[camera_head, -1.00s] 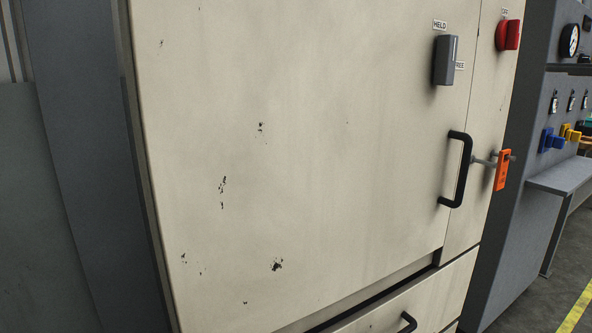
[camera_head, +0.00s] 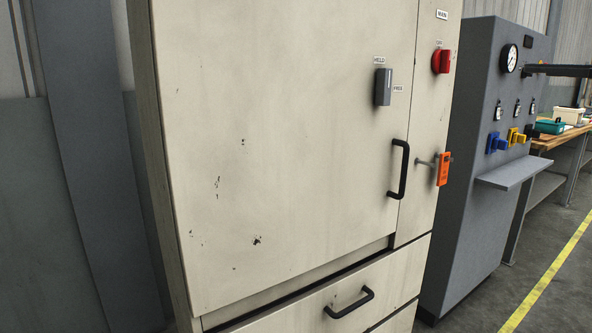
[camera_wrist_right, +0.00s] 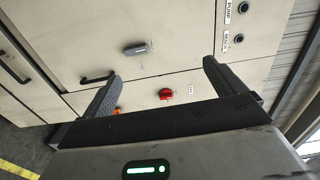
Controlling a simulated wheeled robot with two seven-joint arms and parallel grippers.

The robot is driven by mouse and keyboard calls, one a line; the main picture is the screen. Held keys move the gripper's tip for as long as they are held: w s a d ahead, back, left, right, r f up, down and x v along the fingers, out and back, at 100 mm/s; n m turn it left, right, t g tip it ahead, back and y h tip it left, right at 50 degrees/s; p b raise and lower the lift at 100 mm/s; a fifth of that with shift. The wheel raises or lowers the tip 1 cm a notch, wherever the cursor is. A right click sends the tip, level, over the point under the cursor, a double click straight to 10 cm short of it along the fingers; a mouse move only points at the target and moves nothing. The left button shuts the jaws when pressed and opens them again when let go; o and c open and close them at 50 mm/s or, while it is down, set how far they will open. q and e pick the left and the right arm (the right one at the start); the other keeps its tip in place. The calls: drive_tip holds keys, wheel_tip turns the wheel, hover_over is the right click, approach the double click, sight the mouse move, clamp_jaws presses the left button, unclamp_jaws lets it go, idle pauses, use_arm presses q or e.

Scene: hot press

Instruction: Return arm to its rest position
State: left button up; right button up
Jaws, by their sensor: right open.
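My right gripper (camera_wrist_right: 160,68) shows in the right wrist view, its two dark fingers spread wide with nothing between them. It faces the cream cabinet, which appears turned in that view. The cabinet front (camera_head: 290,150) fills the middle of the head view, its large door closed. On it are a black handle (camera_head: 402,170), a grey switch (camera_head: 383,87) between HELD and FREE labels, a red rotary switch (camera_head: 441,61) and an orange tag (camera_head: 443,168) on a hasp. Neither gripper shows in the head view. My left gripper is out of view.
A drawer with a black handle (camera_head: 350,302) is below the door. A grey panel (camera_head: 480,130) with a gauge (camera_head: 509,58), hanging tags and a shelf (camera_head: 514,171) stands to the right. A workbench (camera_head: 560,140) is behind it. Floor with a yellow line (camera_head: 550,272) is clear.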

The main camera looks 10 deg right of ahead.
drive_tip(key=w+a+f+m+g+y+p, duration=0.1)
drive_tip(key=w+a+f+m+y+p, duration=0.15)
drive_tip(key=w+a+f+m, duration=0.35)
drive_tip(key=w+a+f+m+g+y+p, duration=0.1)
drive_tip(key=w+a+f+m+y, duration=0.25)
drive_tip(key=f, duration=0.45)
drive_tip(key=a+f+m+t+h+p, duration=0.1)
drive_tip(key=a+f+m+t+h, duration=0.15)
drive_tip(key=f+m, duration=0.65)
drive_tip(key=a+f+m+t+h+p, duration=0.1)
drive_tip(key=a+f+m+p, duration=0.15)
drive_tip(key=f+m, duration=0.6)
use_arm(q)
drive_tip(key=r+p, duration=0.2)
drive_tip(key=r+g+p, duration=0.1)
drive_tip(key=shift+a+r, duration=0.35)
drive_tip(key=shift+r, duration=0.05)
use_arm(e)
drive_tip(key=s+a+f+m+g+h, duration=0.3)
drive_tip(key=s+a+f+m, duration=0.3)
drive_tip(key=s+f+m, duration=0.4)
drive_tip(key=s+a+f+m+g+h, duration=0.3)
drive_tip(key=s+a+f+m, duration=0.3)
drive_tip(key=m, duration=1.3)
drive_tip(key=s+f+g, duration=0.1)
drive_tip(key=s+f, duration=0.3)
drive_tip(key=f, duration=0.3)
drive_tip(key=shift+s+m, duration=0.25)
drive_tip(key=shift+m, duration=0.05)
